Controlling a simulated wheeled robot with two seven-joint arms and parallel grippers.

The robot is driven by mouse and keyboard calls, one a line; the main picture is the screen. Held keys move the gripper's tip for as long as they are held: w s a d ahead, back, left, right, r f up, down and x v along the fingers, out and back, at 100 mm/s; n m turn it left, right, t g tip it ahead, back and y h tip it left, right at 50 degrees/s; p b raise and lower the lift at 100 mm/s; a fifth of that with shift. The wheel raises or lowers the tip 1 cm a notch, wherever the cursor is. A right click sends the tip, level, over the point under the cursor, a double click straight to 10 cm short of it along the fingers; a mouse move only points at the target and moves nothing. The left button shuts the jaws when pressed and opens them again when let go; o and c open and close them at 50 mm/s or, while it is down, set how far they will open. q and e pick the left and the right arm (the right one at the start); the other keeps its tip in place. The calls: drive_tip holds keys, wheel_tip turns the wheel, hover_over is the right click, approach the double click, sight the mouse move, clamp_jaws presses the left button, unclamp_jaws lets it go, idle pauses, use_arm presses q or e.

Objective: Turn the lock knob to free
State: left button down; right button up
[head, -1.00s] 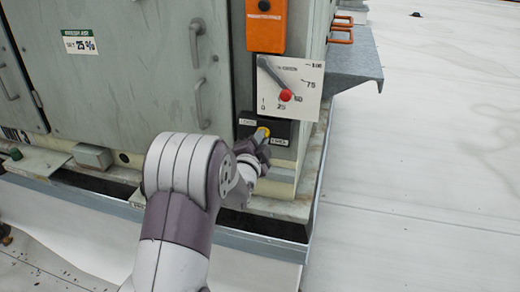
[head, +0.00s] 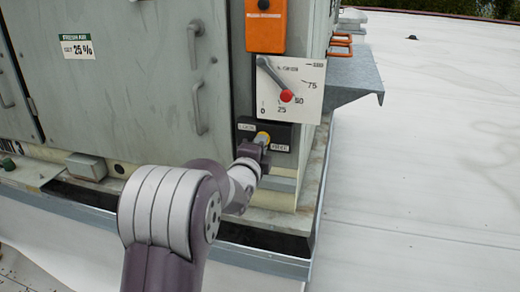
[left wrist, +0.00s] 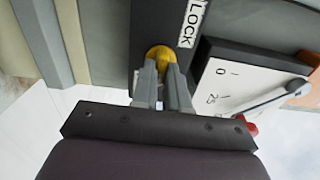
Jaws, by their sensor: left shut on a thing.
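The yellow lock knob (head: 263,137) sits on a black plate (head: 288,131) low on the cabinet's corner. The plate has a LOCK label (head: 246,127) at upper left and a FREE label (head: 280,147) at lower right. My left gripper (head: 261,144) is at the knob, shut on it. In the left wrist view, the two grey fingers (left wrist: 162,80) close around the yellow knob (left wrist: 160,53), with the LOCK label (left wrist: 191,23) beside it. The knob's pointing direction is mostly hidden by the fingers. My right gripper is not in view.
Above the plate is a white dial panel (head: 312,87) with a grey lever (head: 270,72) and red knob (head: 287,95). An orange box (head: 265,28) is above that. A metal ledge (head: 352,78) juts out at right. The pale roof (head: 430,180) is open there.

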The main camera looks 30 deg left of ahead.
use_arm(q)
drive_tip(key=shift+f, duration=0.1)
drive_tip(key=c, duration=1.1)
unclamp_jaws()
drive_tip(key=shift+c, duration=0.2)
drive_tip(key=v, duration=1.2)
drive_tip(key=shift+s, duration=0.4)
